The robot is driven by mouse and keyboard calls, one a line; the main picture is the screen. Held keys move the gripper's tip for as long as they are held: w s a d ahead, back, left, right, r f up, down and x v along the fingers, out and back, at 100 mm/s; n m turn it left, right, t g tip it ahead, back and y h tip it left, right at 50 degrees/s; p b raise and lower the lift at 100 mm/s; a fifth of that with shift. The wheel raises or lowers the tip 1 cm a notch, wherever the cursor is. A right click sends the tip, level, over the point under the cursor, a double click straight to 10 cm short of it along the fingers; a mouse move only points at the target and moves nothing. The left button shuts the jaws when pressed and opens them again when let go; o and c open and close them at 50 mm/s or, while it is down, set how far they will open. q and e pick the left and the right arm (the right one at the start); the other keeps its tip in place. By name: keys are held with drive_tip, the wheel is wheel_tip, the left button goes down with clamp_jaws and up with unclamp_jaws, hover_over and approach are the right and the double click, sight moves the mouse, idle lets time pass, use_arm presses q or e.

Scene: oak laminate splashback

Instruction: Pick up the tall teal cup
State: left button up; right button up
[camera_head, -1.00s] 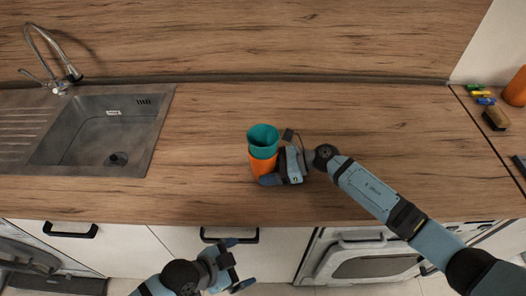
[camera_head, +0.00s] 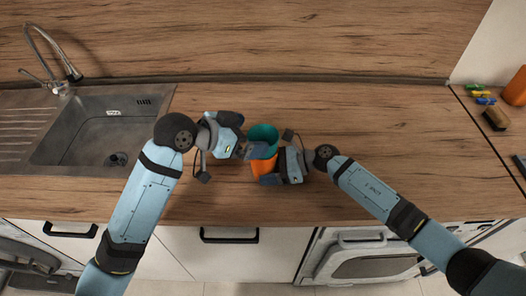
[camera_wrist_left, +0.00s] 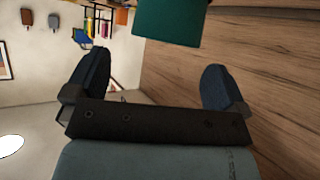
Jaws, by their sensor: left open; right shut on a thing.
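The tall teal cup (camera_head: 265,132) stands upright on top of, or nested in, an orange cup (camera_head: 261,165) near the middle of the counter; I cannot tell how deep it sits. My left gripper (camera_head: 246,138) is open just left of the teal cup, with one finger overlapping its near side in the head view. In the left wrist view the teal cup (camera_wrist_left: 172,20) lies ahead of the open, empty left gripper (camera_wrist_left: 158,72). My right gripper (camera_head: 272,172) is shut on the orange cup from the right and hides part of it.
The sink (camera_head: 100,125) lies to the left with its tap (camera_head: 52,60). At the far right are a brush (camera_head: 496,118), several colored small items (camera_head: 482,93) and an orange object (camera_head: 516,88). The counter (camera_head: 390,125) behind and to the right is clear.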

use_arm(q)
drive_tip(key=r+m+g+y, duration=0.2)
drive_tip(key=r+g+y, duration=0.1)
drive_tip(key=w+r+g+y, duration=0.1)
drive_tip(key=r, duration=0.1)
drive_tip(key=shift+d+r+m, duration=0.15)
drive_tip(key=shift+d+m, duration=0.25)
wheel_tip(320, 180, down, 10)
drive_tip(key=w+d+y, duration=0.1)
drive_tip(key=d, duration=0.1)
drive_tip(key=shift+w+d+g+y, duration=0.4)
drive_tip(key=c, duration=0.8)
